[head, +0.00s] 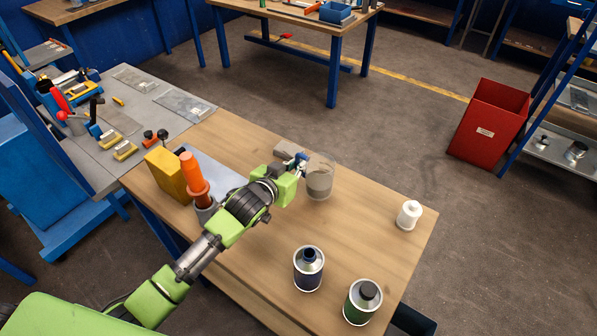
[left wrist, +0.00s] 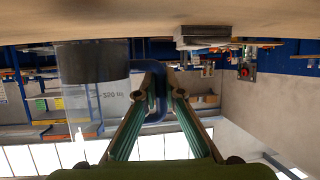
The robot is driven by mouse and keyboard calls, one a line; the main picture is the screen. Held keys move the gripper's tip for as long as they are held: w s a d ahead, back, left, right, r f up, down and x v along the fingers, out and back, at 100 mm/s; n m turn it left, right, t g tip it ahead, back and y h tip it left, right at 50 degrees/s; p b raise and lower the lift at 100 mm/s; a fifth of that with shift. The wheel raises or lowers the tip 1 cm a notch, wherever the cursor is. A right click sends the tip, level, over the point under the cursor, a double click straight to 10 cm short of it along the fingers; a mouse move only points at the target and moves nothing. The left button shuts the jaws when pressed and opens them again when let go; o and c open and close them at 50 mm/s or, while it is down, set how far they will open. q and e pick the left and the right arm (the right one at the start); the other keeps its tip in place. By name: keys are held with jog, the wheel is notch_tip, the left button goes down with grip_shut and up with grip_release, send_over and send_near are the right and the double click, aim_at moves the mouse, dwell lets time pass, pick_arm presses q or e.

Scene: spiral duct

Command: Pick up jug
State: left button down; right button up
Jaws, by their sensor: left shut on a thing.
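The jug (head: 319,184) is a clear vessel with grey contents, upright at the far side of the wooden bench. My left gripper (head: 301,164) reaches it from the left and is shut on its blue handle. In the left wrist view, which is upside down, the fingers (left wrist: 162,84) close around the blue handle (left wrist: 158,112). The jug's clear wall with printed marks (left wrist: 108,96) and its dark grey contents show to the left there. Its base is at or very near the bench top; I cannot tell if it touches. My right gripper is not in view.
On the bench (head: 370,225) stand a white bottle (head: 408,215), a blue-labelled can (head: 308,268) and a green can (head: 362,302). An orange object (head: 193,174) and a yellow block (head: 167,174) stand left of my arm. A grey block (head: 290,150) lies behind the gripper.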

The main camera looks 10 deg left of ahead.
pick_arm(q)
jog(key=s+a+r+b, duration=0.2)
jog(key=s+a+r, duration=0.5)
jog(key=s+r, duration=0.2)
jog(key=shift+f+v, duration=0.2)
jog(key=shift+v, duration=1.05)
jog(key=shift+s+a, duration=0.1)
